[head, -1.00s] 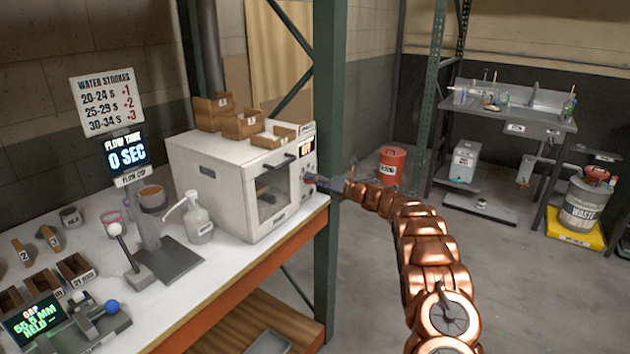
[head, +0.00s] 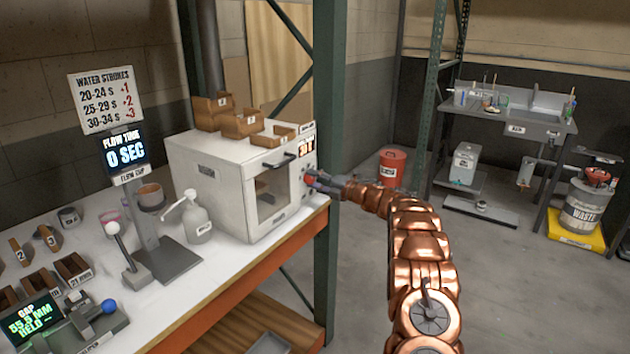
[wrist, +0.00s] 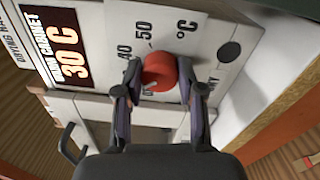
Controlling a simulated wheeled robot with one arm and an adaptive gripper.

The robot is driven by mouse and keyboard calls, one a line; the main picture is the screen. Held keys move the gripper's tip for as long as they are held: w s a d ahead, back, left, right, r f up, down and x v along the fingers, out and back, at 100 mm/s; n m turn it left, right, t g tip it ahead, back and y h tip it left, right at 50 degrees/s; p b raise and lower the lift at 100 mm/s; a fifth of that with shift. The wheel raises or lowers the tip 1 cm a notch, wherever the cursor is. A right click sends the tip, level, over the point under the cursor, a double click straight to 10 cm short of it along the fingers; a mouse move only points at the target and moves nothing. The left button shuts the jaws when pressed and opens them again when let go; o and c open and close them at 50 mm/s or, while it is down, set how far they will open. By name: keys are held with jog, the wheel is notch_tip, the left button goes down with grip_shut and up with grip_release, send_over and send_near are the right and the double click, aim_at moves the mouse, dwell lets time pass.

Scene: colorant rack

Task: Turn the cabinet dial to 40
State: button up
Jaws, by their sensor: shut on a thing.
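The white drying cabinet (head: 225,185) stands on the bench and has a glass door. Its lit display (wrist: 67,45) reads 30 C in the wrist view. The red dial (wrist: 160,73) sits on the cabinet's front panel, with numbers 40 and 50 and a °C mark printed around it. A pale pointer mark shows at the dial's lower left edge. My gripper (wrist: 160,82) is shut on the dial, one finger on each side.
Open wooden boxes (head: 240,122) sit on top of the cabinet. A pump bottle (head: 197,220) stands beside it on the bench. A green rack post (head: 328,150) rises close to my gripper. A round dark button (wrist: 229,51) is right of the dial.

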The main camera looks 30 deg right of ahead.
jog(key=m+p, duration=0.2)
jog(key=m, duration=0.3)
jog(key=shift+r+m, duration=0.1)
jog(key=shift+m, duration=0.3)
jog(key=shift+f+m+h+p, duration=0.15)
jog(key=shift+m+p, duration=0.5)
jog(key=shift+m, duration=0.5)
jog(key=shift+f+m+h+p, duration=0.15)
jog(key=shift+m+p, duration=0.5)
jog(key=shift+m, duration=0.5)
jog(key=shift+a, duration=0.1)
jog(key=o, duration=1.1)
jog(key=shift+o, duration=0.2)
jog(key=shift+s, duration=0.15)
jog(key=v, duration=1.1)
jog(key=shift+s+d+f, duration=0.2)
jog(key=shift+s, duration=0.15)
